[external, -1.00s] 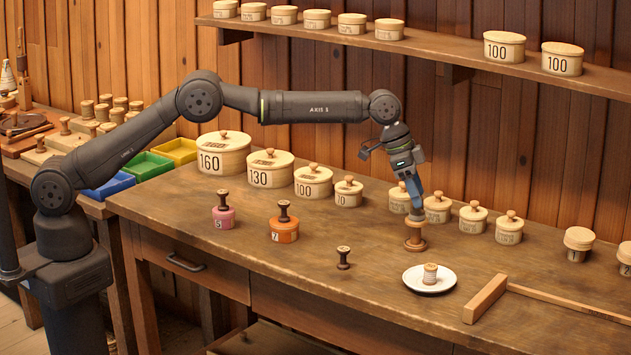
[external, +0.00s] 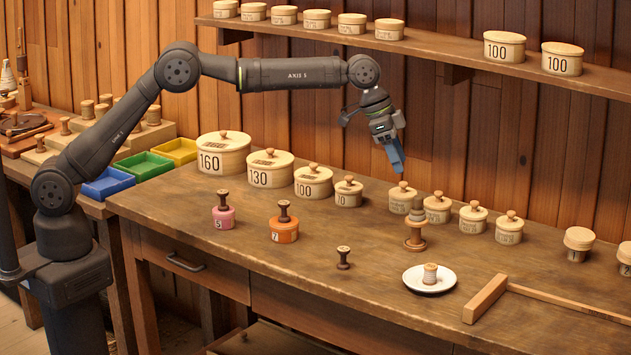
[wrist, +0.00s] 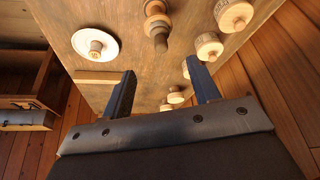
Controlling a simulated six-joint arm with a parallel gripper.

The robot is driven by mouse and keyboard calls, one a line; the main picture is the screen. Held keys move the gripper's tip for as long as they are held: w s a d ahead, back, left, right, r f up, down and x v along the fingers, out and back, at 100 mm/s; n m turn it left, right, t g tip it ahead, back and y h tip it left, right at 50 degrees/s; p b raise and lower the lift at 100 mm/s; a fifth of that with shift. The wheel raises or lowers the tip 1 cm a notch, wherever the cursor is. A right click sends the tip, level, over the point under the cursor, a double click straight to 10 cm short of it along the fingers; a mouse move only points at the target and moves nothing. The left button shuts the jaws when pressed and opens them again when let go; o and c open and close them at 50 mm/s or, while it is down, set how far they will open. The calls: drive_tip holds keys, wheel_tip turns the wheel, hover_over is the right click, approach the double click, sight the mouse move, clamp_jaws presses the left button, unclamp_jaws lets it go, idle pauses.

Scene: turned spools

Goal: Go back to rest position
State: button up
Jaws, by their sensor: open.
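My gripper (external: 396,167) is in the air above the bench, up and to the left of a light wooden turned spool (external: 415,236). In the wrist view my gripper (wrist: 160,92) shows two blue fingers spread apart with nothing between them. The spool stands upright on the bench, clear of the fingers, and it also shows in the wrist view (wrist: 158,24). A white saucer (external: 450,284) with a small spool (external: 430,273) on it stands in front. A dark spool (external: 344,257) stands alone on the bench.
Lidded round boxes stand along the back, such as the 160 box (external: 222,154) and a small box (external: 402,200) just below my gripper. A pink pot (external: 223,218) and an orange pot (external: 284,231) hold dark spools. A wooden rail (external: 485,299) lies front right. A shelf (external: 450,52) hangs above.

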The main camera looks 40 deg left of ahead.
sight(415, 209)
drive_tip(key=x, duration=1.2)
drive_tip(key=shift+f, duration=0.35)
wheel_tip(415, 209, up, 5)
drive_tip(key=shift+s+d+f, duration=0.1)
drive_tip(key=s+d+r, duration=0.2)
drive_tip(key=s+r, duration=0.5)
drive_tip(key=s, duration=0.5)
drive_tip(key=w+a+f+n, duration=0.1)
drive_tip(key=a+f, duration=0.3)
drive_tip(key=a, duration=0.9)
drive_tip(key=w+a+f+n, duration=0.1)
drive_tip(key=a+f, duration=0.3)
drive_tip(key=a, duration=1)
drive_tip(key=shift+t, duration=0.3)
drive_tip(key=shift+w+a+f, duration=0.35)
drive_tip(key=shift+w+f, duration=0.15)
drive_tip(key=shift+w, duration=0.15)
drive_tip(key=shift+w+a+f, duration=0.3)
drive_tip(key=shift+w+f, duration=0.15)
drive_tip(key=shift+w, duration=0.2)
drive_tip(key=shift+w+a+f, duration=0.35)
drive_tip(key=shift+w+f, duration=0.15)
drive_tip(key=shift+w, duration=0.2)
